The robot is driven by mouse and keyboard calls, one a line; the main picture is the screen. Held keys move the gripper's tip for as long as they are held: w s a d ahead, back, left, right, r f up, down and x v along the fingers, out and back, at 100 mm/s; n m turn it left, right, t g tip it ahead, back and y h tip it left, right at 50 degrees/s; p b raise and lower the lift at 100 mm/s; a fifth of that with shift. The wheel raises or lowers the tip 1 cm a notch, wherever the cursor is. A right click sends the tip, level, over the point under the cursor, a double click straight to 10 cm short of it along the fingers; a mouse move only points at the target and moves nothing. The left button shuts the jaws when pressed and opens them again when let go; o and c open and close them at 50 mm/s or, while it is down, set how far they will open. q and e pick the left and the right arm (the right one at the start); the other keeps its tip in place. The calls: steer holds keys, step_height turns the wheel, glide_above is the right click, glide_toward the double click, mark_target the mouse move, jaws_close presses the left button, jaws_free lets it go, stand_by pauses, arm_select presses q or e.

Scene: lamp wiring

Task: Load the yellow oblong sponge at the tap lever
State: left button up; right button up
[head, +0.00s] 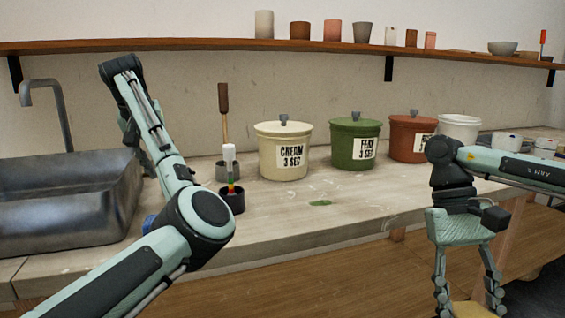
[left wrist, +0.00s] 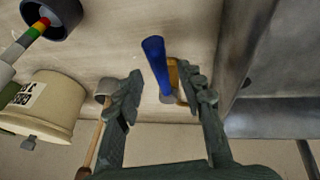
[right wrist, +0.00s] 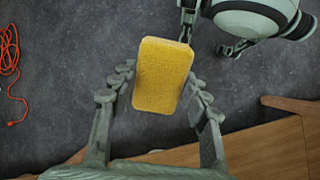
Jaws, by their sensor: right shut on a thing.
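The yellow oblong sponge (right wrist: 162,75) is held between the fingers of my right gripper (right wrist: 158,92), which is shut on it over the floor. In the head view the right gripper (head: 467,290) hangs in front of the counter, with a yellow bit of the sponge (head: 473,309) at the bottom edge. My left gripper (left wrist: 160,74) is open, its fingers either side of a blue upright handle (left wrist: 156,66), possibly the tap lever. A tan loop-shaped piece (left wrist: 179,84) is by its right finger. In the head view my left arm hides this gripper; a blue bit (head: 148,224) shows beside it.
A metal sink (head: 65,205) with a tap spout (head: 45,88) is at the left. Cream (head: 284,155), green (head: 355,147) and terracotta (head: 408,140) lidded pots line the counter. A dark cup (head: 232,203) holds a striped tool. An orange cable (right wrist: 10,55) lies on the floor.

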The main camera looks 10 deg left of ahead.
arm_select(q)
steer(key=shift+x, duration=1)
jaws_close()
